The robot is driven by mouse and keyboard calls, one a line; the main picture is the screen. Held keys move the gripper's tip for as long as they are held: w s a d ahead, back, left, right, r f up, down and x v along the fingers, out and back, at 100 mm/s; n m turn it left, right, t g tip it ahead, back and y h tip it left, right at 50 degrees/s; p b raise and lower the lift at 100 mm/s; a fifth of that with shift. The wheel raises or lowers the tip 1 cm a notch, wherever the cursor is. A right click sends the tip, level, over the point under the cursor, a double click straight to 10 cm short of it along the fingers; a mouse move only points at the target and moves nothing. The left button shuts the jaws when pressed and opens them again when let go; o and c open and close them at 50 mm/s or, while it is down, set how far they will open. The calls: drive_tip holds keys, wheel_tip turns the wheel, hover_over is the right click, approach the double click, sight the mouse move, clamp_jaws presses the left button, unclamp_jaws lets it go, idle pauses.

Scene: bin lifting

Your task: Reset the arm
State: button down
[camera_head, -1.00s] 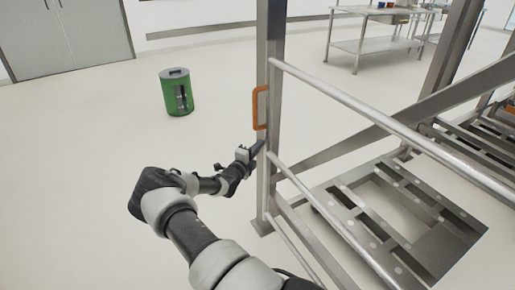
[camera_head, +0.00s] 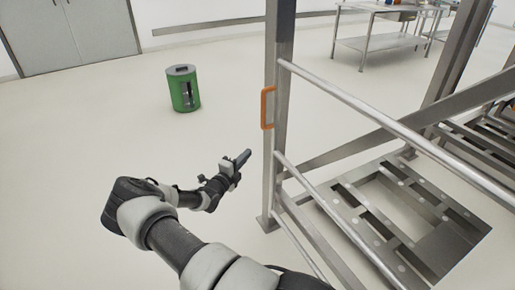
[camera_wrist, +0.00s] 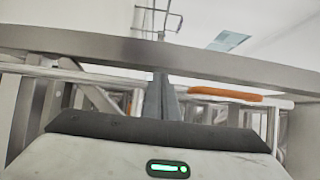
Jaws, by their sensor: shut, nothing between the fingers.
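My gripper (camera_head: 244,157) is in the middle of the head view, at the end of my bent arm. It points up and to the right, toward the metal frame's post, and appears a little apart from it. In the wrist view my gripper's fingers (camera_wrist: 161,98) are together with nothing between them. The steel post (camera_head: 279,110) carries an orange handle (camera_head: 265,108). An orange bar, probably the same handle, shows in the wrist view (camera_wrist: 226,94).
Silver rails (camera_head: 375,118) and a low slotted metal platform (camera_head: 405,215) fill the right side. A green bin (camera_head: 183,90) stands on the floor at the upper left. A steel table (camera_head: 375,43) is at the back.

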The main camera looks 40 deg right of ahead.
drive_tip(key=shift+a, duration=1.7)
drive_tip(key=s+a+r+m+g+y, duration=0.2)
drive_tip(key=s+r+m+g+y, duration=0.15)
drive_tip(key=s+r+m, duration=0.55)
drive_tip(key=s+a+r+m+g+y, duration=0.2)
drive_tip(key=s+r+m+g, duration=0.3)
drive_tip(key=m, duration=0.8)
drive_tip(key=s+a+r+m+t+y, duration=0.3)
drive_tip(key=s+a+r+m+y, duration=0.2)
drive_tip(key=s+a+r+m, duration=0.55)
drive_tip(key=s+a+r+m+t+y, duration=0.4)
drive_tip(key=s+a+r+m+y, duration=0.35)
drive_tip(key=s+a, duration=0.5)
wheel_tip(320, 180, up, 22)
drive_tip(key=w+a+m+h+p, duration=0.1)
drive_tip(key=w+p, duration=0.1)
drive_tip(key=p, duration=2)
drive_tip(key=shift+w+a+r+h, duration=0.15)
drive_tip(key=shift+a+r+h, duration=0.05)
drive_tip(key=shift+a+h, duration=0.1)
drive_tip(key=shift+d+g, duration=0.1)
drive_tip(key=shift+g, duration=0.15)
